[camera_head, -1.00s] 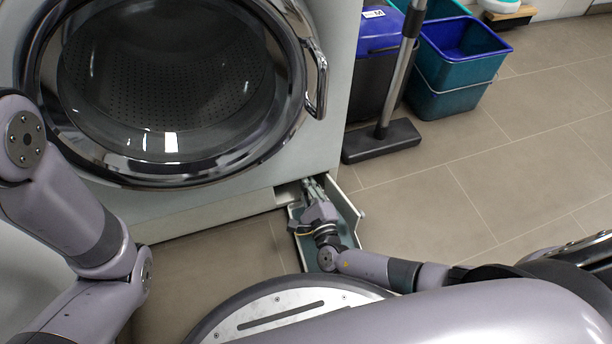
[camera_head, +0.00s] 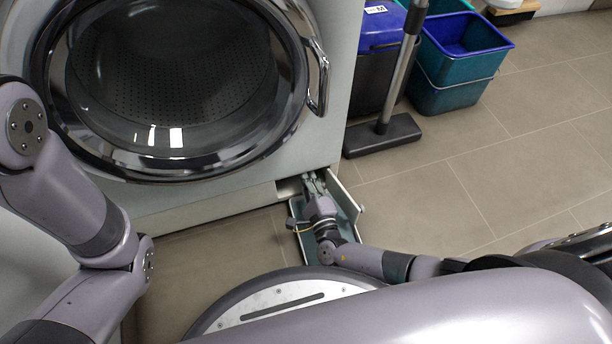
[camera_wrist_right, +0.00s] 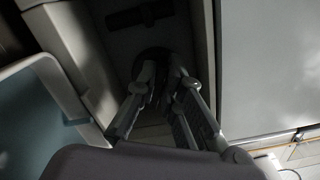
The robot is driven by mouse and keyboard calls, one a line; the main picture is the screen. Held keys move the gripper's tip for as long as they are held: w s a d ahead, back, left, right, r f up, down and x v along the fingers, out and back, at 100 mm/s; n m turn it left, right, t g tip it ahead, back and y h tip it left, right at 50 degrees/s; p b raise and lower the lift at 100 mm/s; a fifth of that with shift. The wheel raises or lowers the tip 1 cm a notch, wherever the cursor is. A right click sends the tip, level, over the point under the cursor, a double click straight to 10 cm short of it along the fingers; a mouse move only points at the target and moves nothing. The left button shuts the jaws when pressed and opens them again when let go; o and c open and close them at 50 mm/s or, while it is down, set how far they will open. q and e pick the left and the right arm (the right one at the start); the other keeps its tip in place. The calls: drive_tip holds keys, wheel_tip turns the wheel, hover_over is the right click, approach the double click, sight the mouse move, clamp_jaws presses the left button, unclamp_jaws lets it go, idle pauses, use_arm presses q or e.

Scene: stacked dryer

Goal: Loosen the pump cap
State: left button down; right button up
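The pump cap looks to be the dark round shape (camera_wrist_right: 152,58) low in the dim recess at the dryer's base, in the right wrist view. It is deep in shadow and its outline is hard to make out. My right gripper (camera_head: 312,182) reaches into this recess in the head view. In the right wrist view its two fingers (camera_wrist_right: 162,75) point at the dark shape, with a gap between them and their tips at or beside it. Whether they touch or clamp it is not clear. My left arm stands at the left of the head view; its gripper is out of view.
The opened flap or tray (camera_head: 346,205) surrounds my right wrist closely. Above is the dryer's closed round door (camera_head: 165,85) with its handle (camera_head: 318,78). A floor-mop head (camera_head: 382,136) and blue-green buckets (camera_head: 455,68) stand to the right. The tiled floor between is clear.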

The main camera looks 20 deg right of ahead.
drive_tip(key=o, duration=0.4)
drive_tip(key=shift+o, duration=0.2)
